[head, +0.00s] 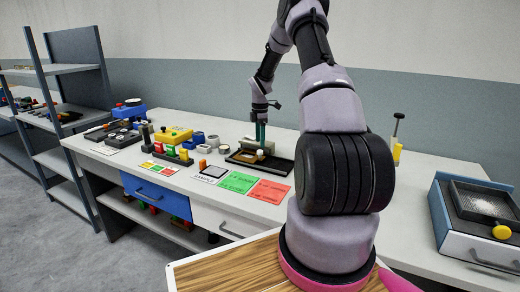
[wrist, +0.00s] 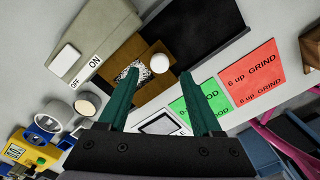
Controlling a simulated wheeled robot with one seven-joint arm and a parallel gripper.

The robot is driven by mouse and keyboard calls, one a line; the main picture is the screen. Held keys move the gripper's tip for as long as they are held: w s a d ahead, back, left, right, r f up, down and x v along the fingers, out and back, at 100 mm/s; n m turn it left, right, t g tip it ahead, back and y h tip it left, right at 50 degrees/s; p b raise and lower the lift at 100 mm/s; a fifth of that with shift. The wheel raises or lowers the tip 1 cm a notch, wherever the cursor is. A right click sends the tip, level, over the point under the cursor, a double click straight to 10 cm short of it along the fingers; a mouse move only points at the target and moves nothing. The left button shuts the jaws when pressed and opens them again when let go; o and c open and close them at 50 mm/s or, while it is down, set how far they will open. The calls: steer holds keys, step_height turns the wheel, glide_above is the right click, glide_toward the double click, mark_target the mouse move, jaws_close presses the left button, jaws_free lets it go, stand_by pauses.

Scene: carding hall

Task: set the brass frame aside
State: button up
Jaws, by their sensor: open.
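A brown-gold piece, which looks like the brass frame (wrist: 152,85), lies below my gripper (wrist: 156,74) in the wrist view. A white round knob (wrist: 160,62) and a black-and-white speckled patch (wrist: 128,74) show on it. My gripper's green fingers are apart, one on each side of part of the piece, with nothing held. Whether they touch it I cannot tell.
A beige box with an ON/OFF switch (wrist: 90,42) adjoins the frame. Grey cups (head: 213,141) and a yellow device (head: 174,134) stand left. The white tabletop right of the tray is partly hidden by my arm.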

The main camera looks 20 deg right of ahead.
mark_target(260, 151)
steer(key=shift+f, duration=2.3)
steer(key=shift+c, duration=0.3)
jaws_close()
